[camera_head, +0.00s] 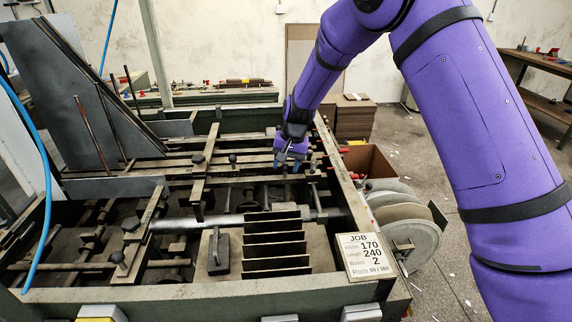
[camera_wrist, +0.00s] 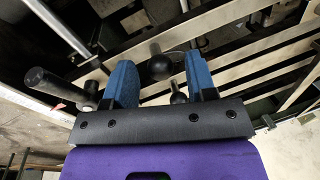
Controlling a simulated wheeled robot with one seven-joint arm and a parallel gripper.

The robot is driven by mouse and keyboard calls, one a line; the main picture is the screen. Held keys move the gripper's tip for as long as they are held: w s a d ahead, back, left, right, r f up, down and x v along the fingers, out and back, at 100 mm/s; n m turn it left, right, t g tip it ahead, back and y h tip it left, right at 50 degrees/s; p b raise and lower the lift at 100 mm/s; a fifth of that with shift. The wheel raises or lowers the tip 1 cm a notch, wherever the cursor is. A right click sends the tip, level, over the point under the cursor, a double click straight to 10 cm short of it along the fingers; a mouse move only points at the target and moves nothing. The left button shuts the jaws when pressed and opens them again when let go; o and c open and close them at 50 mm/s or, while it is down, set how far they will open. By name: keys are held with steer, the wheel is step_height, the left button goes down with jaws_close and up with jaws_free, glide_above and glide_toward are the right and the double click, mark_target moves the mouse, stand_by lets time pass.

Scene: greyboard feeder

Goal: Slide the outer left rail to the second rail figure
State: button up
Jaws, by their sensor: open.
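My gripper (camera_head: 288,163) is over the far right part of the feeder frame, fingers pointing down. In the wrist view its two blue fingers (camera_wrist: 161,82) are apart, with a round black knob (camera_wrist: 160,68) showing between and beyond them; I cannot tell whether they touch it. Pale flat rails with black knobs cross the feeder; one rail (camera_head: 205,148) stands left of my gripper, another (camera_head: 149,207) farther left and nearer. I cannot tell which is the outer left rail. A job card (camera_head: 364,255) reads 170, 240, 2, and a rails line that looks like 60 / 160.
Dark upright plates (camera_head: 273,239) and a black handled block (camera_head: 219,251) sit in the frame's near part. A slanted grey plate (camera_head: 70,85) rises at the left. A black bar handle (camera_wrist: 60,87) is left of my fingers.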

steer(key=shift+f, duration=0.1)
steer(key=shift+c, duration=0.4)
jaws_close()
steer(key=s, duration=0.4)
steer(key=shift+o, duration=0.4)
jaws_free()
step_height(320, 180, up, 11)
steer(key=d, duration=0.2)
steer(key=shift+s+f, duration=0.2)
